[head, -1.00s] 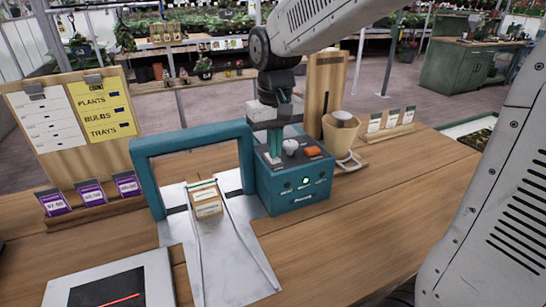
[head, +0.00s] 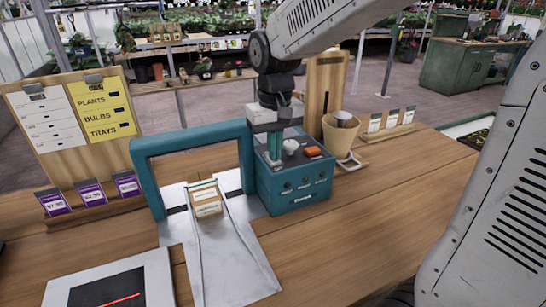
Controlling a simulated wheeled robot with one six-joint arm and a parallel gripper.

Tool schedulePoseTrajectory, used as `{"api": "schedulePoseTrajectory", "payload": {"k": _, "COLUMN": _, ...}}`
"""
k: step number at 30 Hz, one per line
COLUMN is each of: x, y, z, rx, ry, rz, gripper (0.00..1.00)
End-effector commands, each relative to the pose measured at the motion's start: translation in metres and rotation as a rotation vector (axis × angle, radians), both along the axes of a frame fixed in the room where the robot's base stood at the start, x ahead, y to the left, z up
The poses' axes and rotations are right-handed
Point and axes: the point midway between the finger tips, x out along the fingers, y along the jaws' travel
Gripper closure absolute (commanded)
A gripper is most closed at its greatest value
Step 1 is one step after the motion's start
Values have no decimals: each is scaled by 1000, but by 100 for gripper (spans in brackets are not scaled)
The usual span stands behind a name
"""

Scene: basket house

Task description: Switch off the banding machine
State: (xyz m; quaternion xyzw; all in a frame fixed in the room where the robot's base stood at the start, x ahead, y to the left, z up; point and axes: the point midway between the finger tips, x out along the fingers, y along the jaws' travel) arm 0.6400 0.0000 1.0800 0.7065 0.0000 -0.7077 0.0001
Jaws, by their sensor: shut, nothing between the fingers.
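The banding machine has a teal arch (head: 142,178) joined to a teal control box (head: 292,198) on the wooden counter. The box's sloped top carries a white knob (head: 290,146) and an orange button (head: 312,151). No indicator on its front is lit. A small banded carton (head: 206,204) sits on the metal bed in front of the arch. My gripper (head: 274,158) is shut and empty, pointing down, with its tips at the left part of the box top, left of the white knob. The tips hide what lies under them, and I cannot tell whether they touch it.
A tan pot (head: 340,133) and a wooden board stand behind the box. Price cards (head: 90,194) and a sign board (head: 72,125) are at left. A scanner pad (head: 110,285) lies front left. The counter (head: 390,190) right of the box is clear.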

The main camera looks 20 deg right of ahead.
Motion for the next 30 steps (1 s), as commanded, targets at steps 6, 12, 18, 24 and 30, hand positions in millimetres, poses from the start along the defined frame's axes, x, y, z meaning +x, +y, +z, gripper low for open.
{"api": "schedulePoseTrajectory", "payload": {"k": 6, "x": 0, "y": 0, "z": 19, "rx": 0, "ry": -3, "rz": 0, "gripper": 100}}
{"api": "schedulePoseTrajectory", "payload": {"k": 12, "x": 0, "y": 0, "z": 35, "rx": 0, "ry": -4, "rz": 0, "gripper": 100}}
{"api": "schedulePoseTrajectory", "payload": {"k": 18, "x": 0, "y": 0, "z": 51, "rx": 0, "ry": -3, "rz": 0, "gripper": 100}}
{"api": "schedulePoseTrajectory", "payload": {"k": 24, "x": 0, "y": 0, "z": 63, "rx": 0, "ry": -2, "rz": 0, "gripper": 100}}
{"api": "schedulePoseTrajectory", "payload": {"k": 30, "x": 0, "y": 0, "z": 64, "rx": 0, "ry": -1, "rz": 0, "gripper": 100}}
